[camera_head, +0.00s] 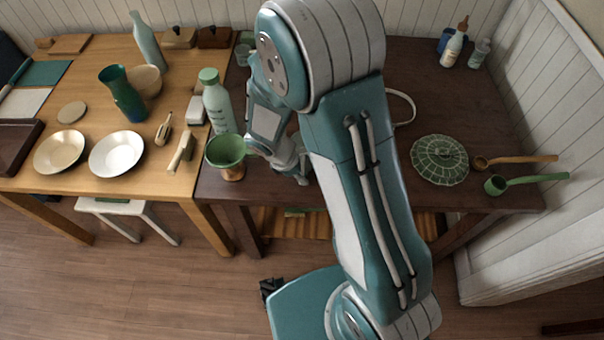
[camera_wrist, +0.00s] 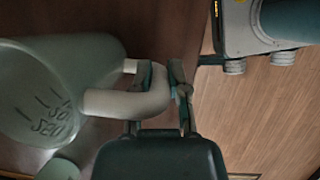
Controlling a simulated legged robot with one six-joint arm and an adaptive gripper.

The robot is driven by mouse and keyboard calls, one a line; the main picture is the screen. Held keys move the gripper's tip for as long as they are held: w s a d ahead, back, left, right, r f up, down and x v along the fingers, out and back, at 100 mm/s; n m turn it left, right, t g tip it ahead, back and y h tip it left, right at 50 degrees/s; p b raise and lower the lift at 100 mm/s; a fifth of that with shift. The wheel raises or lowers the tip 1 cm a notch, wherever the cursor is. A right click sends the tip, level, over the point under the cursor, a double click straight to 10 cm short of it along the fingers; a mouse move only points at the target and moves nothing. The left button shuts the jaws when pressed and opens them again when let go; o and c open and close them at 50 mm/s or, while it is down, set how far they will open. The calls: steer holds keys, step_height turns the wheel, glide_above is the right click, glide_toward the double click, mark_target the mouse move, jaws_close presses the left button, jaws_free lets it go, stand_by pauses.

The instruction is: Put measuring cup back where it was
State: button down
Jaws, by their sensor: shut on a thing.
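The measuring cup (camera_wrist: 95,62) is a pale grey-green vessel with dark scale marks, at the left of the wrist view. Its thick, pale curved handle (camera_wrist: 120,103) reaches toward the middle. My gripper (camera_wrist: 163,75) is shut on this handle, one finger on each side. In the head view my gripper (camera_head: 298,170) is low over the dark table near its front edge. There I cannot make out the cup, and my arm covers much of that area. I cannot tell whether the cup touches the table.
A green flared vessel (camera_head: 225,150) with a coppery base and a pale bottle (camera_head: 217,108) stand left of my gripper. A green patterned dish (camera_head: 439,160) and two ladles (camera_head: 525,180) are at the right. The dark table (camera_head: 400,150) has bare room around the dish.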

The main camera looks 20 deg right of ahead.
steer(key=shift+f, duration=0.15)
steer(key=c, duration=0.6)
jaws_free()
steer(key=shift+c, duration=0.2)
steer(key=shift+a, duration=0.1)
steer(key=s+v, duration=0.1)
steer(key=v, duration=1.1)
steer(key=s+d+r+m+t+y, duration=0.2)
steer(key=s+d+r+m+t, duration=0.1)
steer(key=s+r+m, duration=0.3)
steer(key=s+d+r+m+t+y, duration=0.2)
steer(key=s+d+r+m, duration=0.3)
steer(key=r+m, duration=0.5)
steer(key=shift+s+r+t+y, duration=0.4)
steer(key=shift+s+r+t, duration=0.3)
steer(key=shift+s+r, duration=0.6)
steer(key=shift+w, duration=0.15)
